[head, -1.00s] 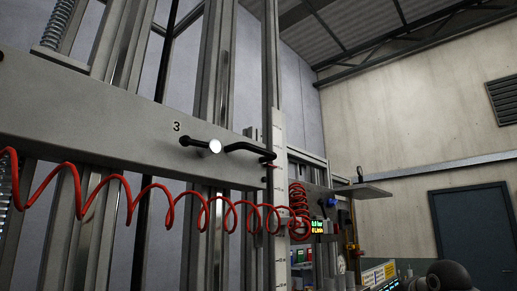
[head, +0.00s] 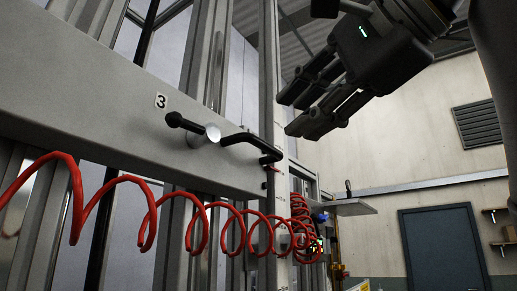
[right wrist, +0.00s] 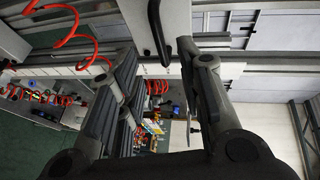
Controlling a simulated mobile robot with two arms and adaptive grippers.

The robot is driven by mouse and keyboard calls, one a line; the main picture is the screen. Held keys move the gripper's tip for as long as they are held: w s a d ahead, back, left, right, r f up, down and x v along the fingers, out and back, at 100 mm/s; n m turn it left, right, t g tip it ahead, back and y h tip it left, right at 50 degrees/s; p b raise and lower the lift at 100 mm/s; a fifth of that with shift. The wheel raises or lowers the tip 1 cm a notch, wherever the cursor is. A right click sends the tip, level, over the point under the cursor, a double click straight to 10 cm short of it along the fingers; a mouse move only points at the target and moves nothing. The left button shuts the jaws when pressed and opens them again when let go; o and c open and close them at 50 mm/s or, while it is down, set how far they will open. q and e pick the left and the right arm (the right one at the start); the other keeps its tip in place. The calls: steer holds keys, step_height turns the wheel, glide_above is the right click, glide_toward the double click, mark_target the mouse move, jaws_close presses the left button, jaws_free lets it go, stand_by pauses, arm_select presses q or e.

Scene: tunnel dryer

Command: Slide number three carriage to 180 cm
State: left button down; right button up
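The number three carriage (head: 110,95) is a wide grey beam marked "3" (head: 161,101), seen close in the head view. A black bent handle (head: 250,141) and a round silver-faced knob (head: 213,133) stick out of its front. A small red pointer (head: 272,169) at its right end lies by a white vertical scale (head: 280,210); the scale's figures are too small to read. My right gripper (head: 291,114) is open and empty, above and right of the handle. In the right wrist view, the black handle (right wrist: 157,32) shows between the spread fingers, beyond their tips. My left gripper is out of view.
A red coiled hose (head: 150,215) hangs in front of the beam and runs right. A grey shelf (head: 345,207) stands beyond the scale. Metal uprights (head: 205,60) rise behind the beam. A blue door (head: 440,250) is in the far wall.

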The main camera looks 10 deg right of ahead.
mark_target(268, 145)
steer(key=p+x, duration=0.3)
steer(key=x, duration=0.7)
steer(key=shift+d, duration=0.15)
steer(key=shift+w, duration=0.1)
steer(key=shift+c, duration=0.4)
jaws_close()
